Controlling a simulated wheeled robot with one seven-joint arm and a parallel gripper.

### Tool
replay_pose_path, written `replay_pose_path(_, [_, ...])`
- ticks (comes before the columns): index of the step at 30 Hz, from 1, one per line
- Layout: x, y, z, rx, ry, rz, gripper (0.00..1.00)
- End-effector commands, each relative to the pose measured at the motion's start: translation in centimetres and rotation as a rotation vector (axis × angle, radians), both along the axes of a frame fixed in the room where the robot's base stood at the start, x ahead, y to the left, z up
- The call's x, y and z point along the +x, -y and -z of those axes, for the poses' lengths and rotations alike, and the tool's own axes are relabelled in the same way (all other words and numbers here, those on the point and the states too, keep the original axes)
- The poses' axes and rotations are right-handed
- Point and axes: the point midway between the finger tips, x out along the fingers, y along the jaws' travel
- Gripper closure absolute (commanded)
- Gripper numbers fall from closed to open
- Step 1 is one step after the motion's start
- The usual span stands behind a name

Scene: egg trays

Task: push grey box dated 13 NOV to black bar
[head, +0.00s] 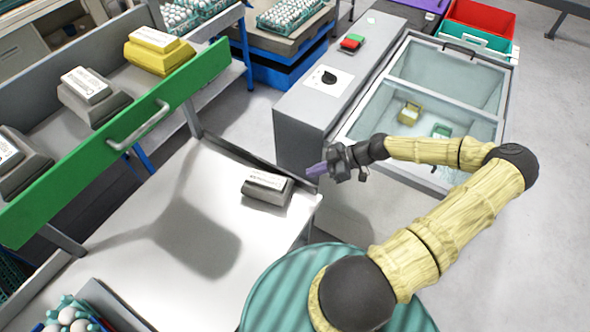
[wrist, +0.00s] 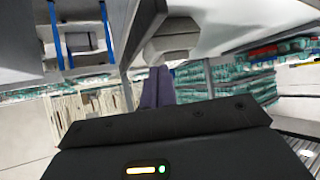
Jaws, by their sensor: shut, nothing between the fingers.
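A grey box (head: 267,190) with a white label on top lies on the white table near its right corner. Its date is too small to read. The black bar (head: 234,153) runs along the table's far right edge, close behind the box; I cannot tell whether they touch. My gripper (head: 315,170) has purple fingers, which are shut and empty, to the right of the box near the end of the bar. In the wrist view the shut fingers (wrist: 157,88) point toward a grey box (wrist: 171,42), apparently the same one, with its label hidden.
A green-fronted shelf (head: 120,135) at left bears two grey boxes (head: 92,97) (head: 20,165) and a yellow box (head: 158,53). A grey machine with a glass-topped bin (head: 440,75) stands at right. An egg tray (head: 75,312) is at the lower left. The table's middle is clear.

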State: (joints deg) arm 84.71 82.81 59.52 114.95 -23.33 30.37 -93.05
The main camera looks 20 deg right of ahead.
Motion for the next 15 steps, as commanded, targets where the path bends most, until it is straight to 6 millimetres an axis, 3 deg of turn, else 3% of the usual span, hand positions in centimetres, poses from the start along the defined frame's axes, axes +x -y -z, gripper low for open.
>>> replay_pose_path(15, [3.4, -8.8, -0.4, 0.000, -0.001, -0.025, 1.00])
